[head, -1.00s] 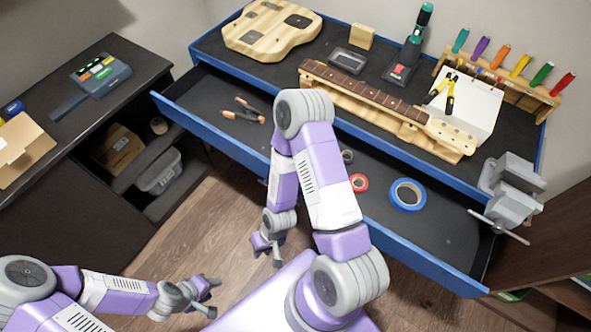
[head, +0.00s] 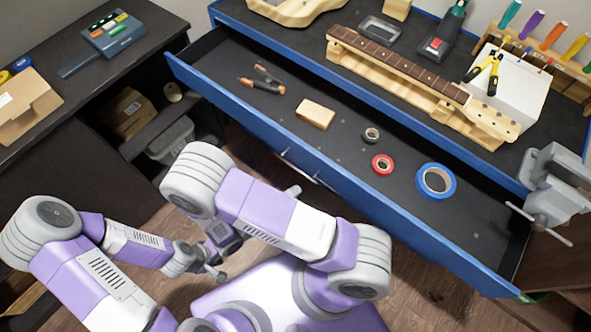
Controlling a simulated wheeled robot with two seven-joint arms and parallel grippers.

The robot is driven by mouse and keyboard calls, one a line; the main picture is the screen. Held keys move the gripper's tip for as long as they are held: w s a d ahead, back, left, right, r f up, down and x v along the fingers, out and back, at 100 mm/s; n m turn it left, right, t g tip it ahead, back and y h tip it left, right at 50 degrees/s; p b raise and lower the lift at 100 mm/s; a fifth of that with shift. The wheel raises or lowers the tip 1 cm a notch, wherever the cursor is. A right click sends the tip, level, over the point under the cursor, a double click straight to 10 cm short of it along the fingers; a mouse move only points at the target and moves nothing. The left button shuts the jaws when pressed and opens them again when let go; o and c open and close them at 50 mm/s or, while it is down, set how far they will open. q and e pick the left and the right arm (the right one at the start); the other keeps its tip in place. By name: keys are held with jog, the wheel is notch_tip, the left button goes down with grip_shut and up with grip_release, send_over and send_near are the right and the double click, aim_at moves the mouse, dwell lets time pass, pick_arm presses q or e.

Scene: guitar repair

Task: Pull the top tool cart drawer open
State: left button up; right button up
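The top drawer (head: 345,207) of the blue tool cart (head: 303,62) stands well open, and its dark inside shows. A light handle (head: 301,172) runs along the drawer's front. My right arm is folded in front of the drawer. Its upper arm hides most of my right gripper (head: 293,190); only a small grey tip shows, close to the handle and apparently apart from it. Whether its fingers are open is hidden.
The drawer holds pliers (head: 262,82), a wooden block (head: 315,114), and black (head: 371,135), red (head: 382,165) and blue (head: 436,181) tape rolls. A guitar neck (head: 400,72) and a vise (head: 554,185) are on the cart top. A dark bench (head: 70,95) stands left.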

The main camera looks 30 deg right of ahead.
aim_at(295, 168)
jog(key=w+d+r+n+t+h, duration=0.1)
jog(key=w+d+r+n+t, duration=0.1)
jog(key=w+d+r+n+t+h, duration=0.1)
jog(key=w+d+r+n+t, duration=0.1)
jog(key=t, duration=0.1)
jog(key=shift+w+d+r+n+h, duration=0.2)
jog(key=shift+w+r+n+h, duration=0.1)
jog(key=shift+r+n, duration=0.1)
grip_shut()
dwell(0.4)
